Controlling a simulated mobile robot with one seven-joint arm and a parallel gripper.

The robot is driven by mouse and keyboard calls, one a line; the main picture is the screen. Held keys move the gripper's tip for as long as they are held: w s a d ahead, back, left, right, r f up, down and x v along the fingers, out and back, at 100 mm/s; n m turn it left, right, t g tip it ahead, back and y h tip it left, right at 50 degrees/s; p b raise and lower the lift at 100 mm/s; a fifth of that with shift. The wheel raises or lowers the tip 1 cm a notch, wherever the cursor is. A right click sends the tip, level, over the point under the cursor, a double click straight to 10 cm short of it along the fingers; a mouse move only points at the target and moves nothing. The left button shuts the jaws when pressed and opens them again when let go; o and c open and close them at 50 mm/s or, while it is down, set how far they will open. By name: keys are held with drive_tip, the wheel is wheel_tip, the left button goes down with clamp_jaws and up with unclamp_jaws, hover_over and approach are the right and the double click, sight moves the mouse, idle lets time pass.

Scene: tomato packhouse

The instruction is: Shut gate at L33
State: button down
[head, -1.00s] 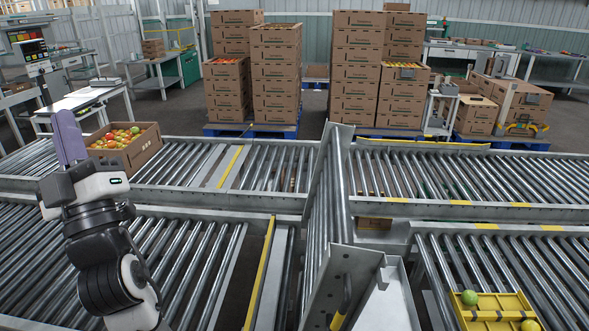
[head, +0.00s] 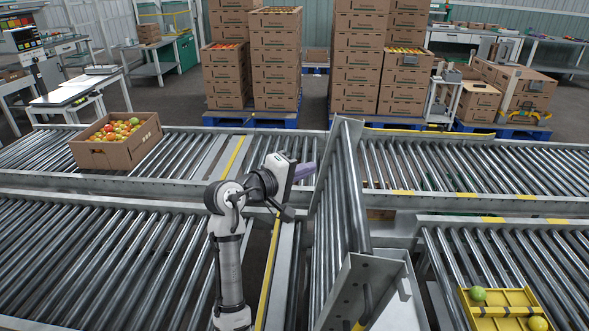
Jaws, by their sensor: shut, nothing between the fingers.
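The gate (head: 347,215) looks like a raised, steeply tilted roller section in the middle of the head view, standing up between the left and right conveyors. A yellow handle (head: 367,303) shows under its near end. No L33 label is readable. My gripper (head: 309,171), with purple fingers, is shut and empty. It points right, close to the left side of the gate's far half. I cannot tell whether the fingertips touch it.
An open carton of tomatoes (head: 117,142) sits on the far left conveyor (head: 60,152). A yellow tray (head: 503,301) with round fruit lies on the near right conveyor (head: 450,262). Stacked cartons on blue pallets (head: 252,117) stand behind the line.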

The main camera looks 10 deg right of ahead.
sight(346, 164)
drive_tip(key=d, duration=0.2)
drive_tip(key=w+d+p, duration=0.1)
drive_tip(key=d, duration=0.1)
drive_tip(key=d+f+p, duration=0.1)
drive_tip(key=d, duration=0.1)
drive_tip(key=shift+w+d, duration=0.3)
drive_tip(key=shift+d, duration=0.1)
drive_tip(key=shift+s+d+f, duration=0.1)
drive_tip(key=shift+s+d, duration=0.05)
drive_tip(key=shift+d, duration=0.35)
